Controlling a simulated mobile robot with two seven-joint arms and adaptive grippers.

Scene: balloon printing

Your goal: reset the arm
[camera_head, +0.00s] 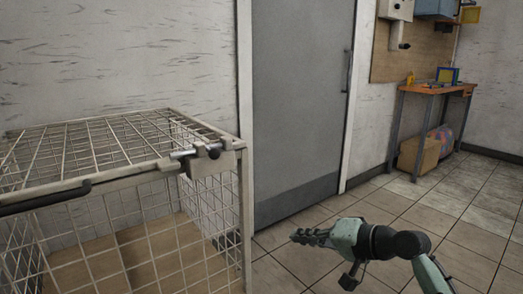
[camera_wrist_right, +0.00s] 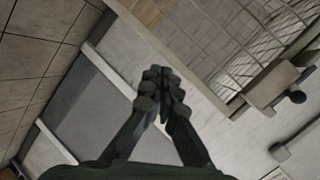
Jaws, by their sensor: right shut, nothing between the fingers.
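My right gripper (camera_head: 305,237) is in the lower middle of the head view, to the right of the wire cage and above the tiled floor. Its fingers point left and are closed together. In the right wrist view the two dark fingertips (camera_wrist_right: 162,90) meet with nothing between them. The right arm comes in from the bottom right corner of the head view. My left gripper does not show in either view.
A wire cage (camera_head: 244,215) with a closed mesh lid and a latch (camera_head: 207,160) stands at the left. A grey door (camera_head: 300,100) is behind. A workbench (camera_head: 437,90) with a box (camera_head: 418,153) beneath stands far right. The tiled floor at right is clear.

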